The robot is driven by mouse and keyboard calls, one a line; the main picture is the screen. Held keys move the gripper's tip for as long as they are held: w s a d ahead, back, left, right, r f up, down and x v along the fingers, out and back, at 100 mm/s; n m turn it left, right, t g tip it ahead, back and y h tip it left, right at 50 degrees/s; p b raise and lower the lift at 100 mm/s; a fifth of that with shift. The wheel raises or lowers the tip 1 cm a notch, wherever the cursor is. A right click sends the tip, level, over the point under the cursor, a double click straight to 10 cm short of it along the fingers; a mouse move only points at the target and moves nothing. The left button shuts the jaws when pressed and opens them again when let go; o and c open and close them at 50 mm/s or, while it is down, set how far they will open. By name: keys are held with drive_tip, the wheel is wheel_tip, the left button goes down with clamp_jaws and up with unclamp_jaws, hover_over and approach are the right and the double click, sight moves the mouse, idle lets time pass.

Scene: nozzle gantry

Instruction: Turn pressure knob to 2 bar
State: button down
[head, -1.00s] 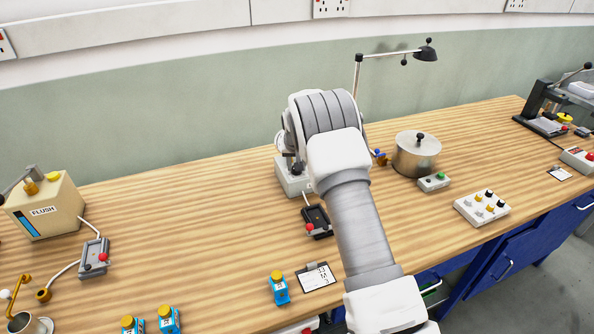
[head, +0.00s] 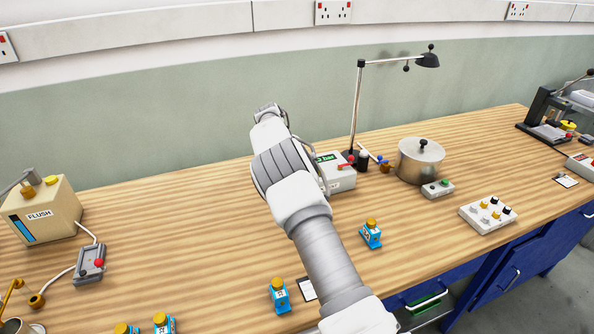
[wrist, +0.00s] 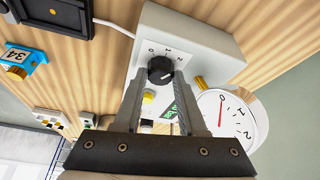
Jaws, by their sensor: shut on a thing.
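The black pressure knob (wrist: 160,68) sits on the pale face of a grey control box (wrist: 205,45), with marks 0, 1 and 2 around it. My gripper (wrist: 161,80) is shut on the knob, one finger on each side. I cannot make out exactly which mark the knob points to. A round white gauge (wrist: 236,120) beside the box has a red needle close to its 0. In the head view the right part of the control box (head: 338,178) shows with a green display reading in bar, its digits partly hidden. My arm hides the knob and my gripper there.
A desk lamp (head: 356,110) and a steel pot (head: 420,162) stand right of the box. Blue bottles with yellow caps (head: 371,234) stand in front. A switch panel (head: 488,214) lies at the right and a FLUSH box (head: 42,210) at the left.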

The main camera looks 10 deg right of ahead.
drive_tip(key=shift+m+g+p, duration=0.45)
drive_tip(key=shift+m+g, duration=0.05)
drive_tip(key=shift+m, duration=0.6)
drive_tip(key=shift+f+m, duration=0.1)
drive_tip(key=shift+m, duration=0.3)
drive_tip(key=shift+c, duration=2.4)
unclamp_jaws()
drive_tip(key=p+v, duration=0.8)
drive_tip(key=v, duration=0.9)
drive_tip(key=shift+a, duration=0.25)
drive_tip(key=shift+w, duration=0.1)
